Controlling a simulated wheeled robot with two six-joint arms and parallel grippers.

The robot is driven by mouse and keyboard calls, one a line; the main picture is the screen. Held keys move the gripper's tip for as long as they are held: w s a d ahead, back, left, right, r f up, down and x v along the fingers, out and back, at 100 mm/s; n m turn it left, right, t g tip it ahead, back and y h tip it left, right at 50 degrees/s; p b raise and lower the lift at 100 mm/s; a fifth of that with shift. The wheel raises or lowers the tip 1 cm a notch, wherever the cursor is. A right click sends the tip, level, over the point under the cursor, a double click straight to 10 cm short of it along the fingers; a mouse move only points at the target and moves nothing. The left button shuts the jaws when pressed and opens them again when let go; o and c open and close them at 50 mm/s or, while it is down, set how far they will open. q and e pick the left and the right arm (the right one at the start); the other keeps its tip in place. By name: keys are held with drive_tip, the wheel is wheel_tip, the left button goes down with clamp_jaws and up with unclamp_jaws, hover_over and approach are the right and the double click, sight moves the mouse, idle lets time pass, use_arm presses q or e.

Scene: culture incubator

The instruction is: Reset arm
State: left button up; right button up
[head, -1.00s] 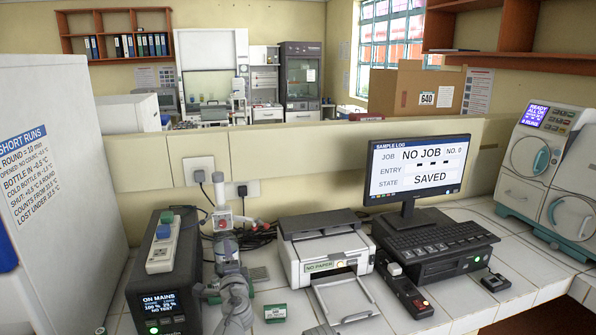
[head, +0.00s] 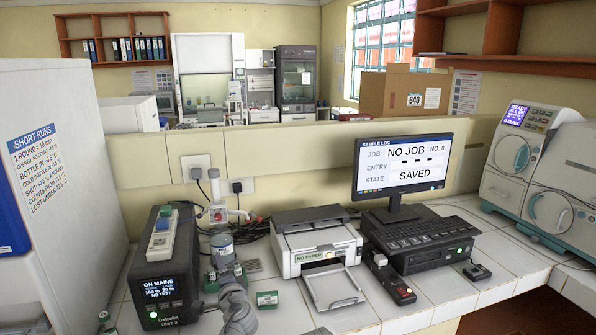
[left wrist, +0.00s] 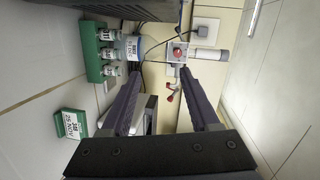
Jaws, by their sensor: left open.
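My left gripper (left wrist: 160,73) is in the left wrist view, its two dark fingers spread apart with nothing between them. Beyond the fingertips are a labelled bottle (left wrist: 131,47) and a green rack (left wrist: 92,66) holding several small vials. A red and white fixture (left wrist: 178,50) stands past the fingers. In the head view a grey jointed piece (head: 236,302) shows at the bottom, just below the labelled bottle (head: 221,247); I cannot make out gripper fingers there. My right gripper is in neither view.
A black power unit (head: 163,280) stands left of the bottle. A printer (head: 315,245), a monitor (head: 402,165) and a dark computer case (head: 432,255) stand to the right. A small green box (head: 267,298) lies in front. Bare bench tile shows at the lower right (head: 450,300).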

use_arm(q)
drive_tip(key=s+d+f+n+g, duration=0.1)
drive_tip(key=s+f+n+g, duration=0.1)
drive_tip(key=s+f, duration=0.1)
drive_tip(key=s+d+f+n+g, duration=0.1)
drive_tip(key=s+f+n+g, duration=0.1)
drive_tip(key=s+f+g, duration=0.1)
drive_tip(key=s+d+f+n+g+h, duration=0.1)
drive_tip(key=s+d+f+n+g, duration=0.1)
drive_tip(key=s+f, duration=0.3)
drive_tip(key=shift+f+g, duration=0.35)
drive_tip(key=shift+g, duration=0.05)
drive_tip(key=s+d+f+n+g+h, duration=0.1)
drive_tip(key=s+d+f+g+h, duration=0.1)
drive_tip(key=s+d, duration=0.3)
drive_tip(key=s+d+f+g+h, duration=0.2)
drive_tip(key=s+d+f+g, duration=0.2)
drive_tip(key=s, duration=0.6)
drive_tip(key=shift+s+d+n+g+p, duration=0.4)
drive_tip(key=shift+d+g, duration=0.3)
drive_tip(key=shift+d, duration=0.2)
